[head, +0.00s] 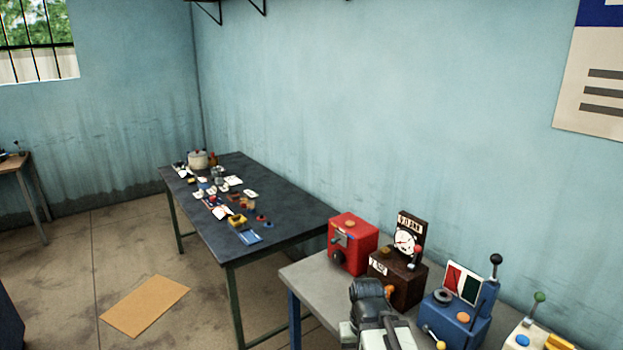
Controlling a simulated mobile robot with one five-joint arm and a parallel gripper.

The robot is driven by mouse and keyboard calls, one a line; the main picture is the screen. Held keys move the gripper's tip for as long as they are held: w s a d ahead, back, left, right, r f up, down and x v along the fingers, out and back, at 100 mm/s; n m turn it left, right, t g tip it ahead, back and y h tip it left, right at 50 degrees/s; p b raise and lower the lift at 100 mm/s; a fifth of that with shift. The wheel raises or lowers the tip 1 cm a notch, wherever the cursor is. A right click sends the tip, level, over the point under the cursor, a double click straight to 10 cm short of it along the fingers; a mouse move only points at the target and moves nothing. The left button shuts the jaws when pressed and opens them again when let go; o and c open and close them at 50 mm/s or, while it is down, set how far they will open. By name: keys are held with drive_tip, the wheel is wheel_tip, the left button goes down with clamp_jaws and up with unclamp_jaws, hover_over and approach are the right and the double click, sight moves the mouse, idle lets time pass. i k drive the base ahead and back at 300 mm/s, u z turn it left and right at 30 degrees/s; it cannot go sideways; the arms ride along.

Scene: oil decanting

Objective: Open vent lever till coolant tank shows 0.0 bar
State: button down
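A dark brown box (403,291) stands on the grey bench, with a round white dial (405,242) on an upright board behind its top. The dial has a red needle; its reading is too small to make out. A small lever with a red knob (417,249) stands beside the dial, and an orange knob (389,290) sits at the box front. I cannot tell from the lettering whether this is the coolant tank. My gripper (368,289), dark on a pale arm, is in front of the brown box and hides part of it. Its fingers cannot be made out.
A red box (353,240) stands left of the brown one. A blue box (455,322) with a black-knobbed lever and a cream box (522,335) with a green-knobbed lever stand right. A dark table (290,205) with small items is behind left. Cardboard (145,305) lies on the floor.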

sight(539, 297)
drive_tip(key=z, duration=1.35)
